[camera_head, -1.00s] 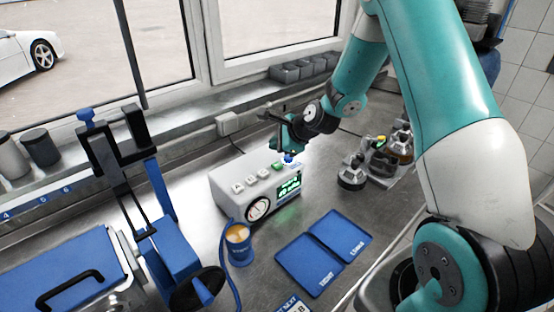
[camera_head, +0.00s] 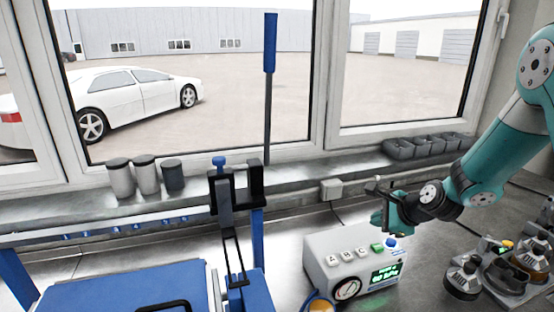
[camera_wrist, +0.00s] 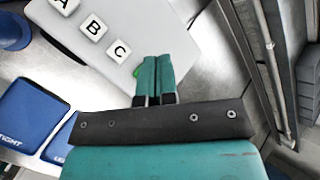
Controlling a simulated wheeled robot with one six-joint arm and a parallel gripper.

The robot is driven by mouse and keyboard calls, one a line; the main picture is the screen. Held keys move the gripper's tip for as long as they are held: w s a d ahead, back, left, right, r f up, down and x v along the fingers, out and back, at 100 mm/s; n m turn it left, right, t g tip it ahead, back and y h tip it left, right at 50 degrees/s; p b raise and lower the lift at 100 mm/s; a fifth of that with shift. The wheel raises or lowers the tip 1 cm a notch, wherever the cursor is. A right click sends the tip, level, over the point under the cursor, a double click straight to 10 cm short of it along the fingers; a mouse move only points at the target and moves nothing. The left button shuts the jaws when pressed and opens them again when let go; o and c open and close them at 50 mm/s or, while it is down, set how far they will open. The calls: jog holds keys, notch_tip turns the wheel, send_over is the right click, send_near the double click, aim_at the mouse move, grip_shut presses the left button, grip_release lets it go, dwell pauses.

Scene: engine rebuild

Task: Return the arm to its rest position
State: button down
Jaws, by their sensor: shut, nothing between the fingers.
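My gripper (camera_head: 392,222) is above the back right part of a grey control box, shut and empty. My teal arm reaches in from the right side of the head view. In the wrist view my gripper (camera_wrist: 155,72) shows two teal fingers side by side over the edge of the box (camera_wrist: 120,40). The box (camera_head: 335,248) has white buttons marked A, B and C, a green button, a blue knob, a round gauge and a lit green screen. The fingertips overlap the green button in the wrist view; I cannot tell whether they touch it.
Metal parts (camera_head: 463,277) stand on the bench at the right. A blue fixture with a black clamp (camera_head: 236,190) and upright lever stands left of the box. Canisters (camera_head: 145,175) and dark bins (camera_head: 430,146) line the window sill.

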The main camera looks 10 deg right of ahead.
jog(key=s+a+r+n+g+y+b, duration=0.1)
jog(key=s+a+r+n+g+b, duration=0.15)
jog(key=s+a+n, duration=0.55)
jog(key=s+a+r+n+g+y+b, duration=0.1)
jog(key=s+a+r+n+g+b, duration=0.2)
jog(key=s+a+n, duration=0.45)
jog(key=s+a+r+n+g+h+b, duration=0.1)
jog(key=s+a+r+n+g+b, duration=0.1)
jog(key=s+n, duration=1)
jog(key=s, duration=0.5)
jog(key=shift+r+n+h+b, duration=0.15)
jog(key=shift+n+h+b, duration=0.15)
jog(key=shift+n+h, duration=0.1)
